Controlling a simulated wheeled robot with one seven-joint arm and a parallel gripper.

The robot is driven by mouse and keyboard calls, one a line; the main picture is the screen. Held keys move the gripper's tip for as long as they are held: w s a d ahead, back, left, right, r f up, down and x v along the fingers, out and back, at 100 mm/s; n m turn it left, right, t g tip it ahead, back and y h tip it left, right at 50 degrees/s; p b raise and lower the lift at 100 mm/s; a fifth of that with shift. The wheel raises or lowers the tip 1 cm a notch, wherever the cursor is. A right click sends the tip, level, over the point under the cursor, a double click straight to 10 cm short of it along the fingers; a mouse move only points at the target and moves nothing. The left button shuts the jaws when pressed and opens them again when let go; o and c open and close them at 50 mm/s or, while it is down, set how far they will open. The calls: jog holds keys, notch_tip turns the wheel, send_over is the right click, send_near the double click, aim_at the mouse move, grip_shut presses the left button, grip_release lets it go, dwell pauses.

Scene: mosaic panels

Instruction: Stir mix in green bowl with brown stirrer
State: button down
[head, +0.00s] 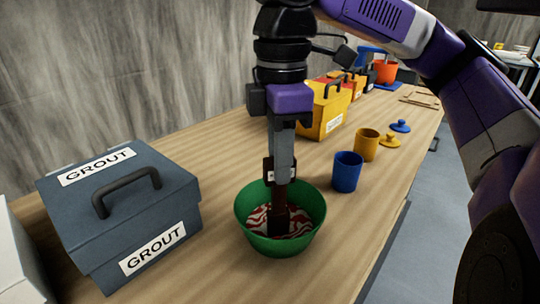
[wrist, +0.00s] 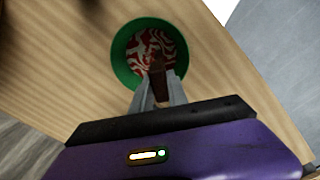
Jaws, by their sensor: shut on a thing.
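The green bowl (head: 254,237) stands upright on the wooden counter, in the lower middle of the head view. It holds a red and white streaked mix (head: 296,225). My gripper (head: 280,184) is directly above the bowl, pointing down, shut on the brown stirrer (head: 279,215). The stirrer's lower end is inside the bowl at the mix; how deep it sits is hidden. In the wrist view the bowl (wrist: 121,62) lies beyond the fingertips, with the stirrer (wrist: 157,80) between my fingers and reaching over the streaked mix (wrist: 163,40).
A blue-grey grout box (head: 120,205) with a black handle stands left of the bowl. A blue cup (head: 347,172) and a yellow cup (head: 366,145) stand to the right. A yellow box (head: 326,112) is behind. The counter (head: 335,235) is clear at front right.

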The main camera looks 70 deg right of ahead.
jog(key=p, duration=0.1)
jog(key=d+p, duration=0.2)
jog(key=shift+w+f, duration=0.25)
jog(key=shift+w, duration=0.05)
dwell(0.8)
jog(key=shift+f, duration=0.35)
dwell(1.0)
jog(key=shift+r+p, duration=0.1)
jog(key=shift+p, duration=0.3)
dwell(0.7)
dwell(0.3)
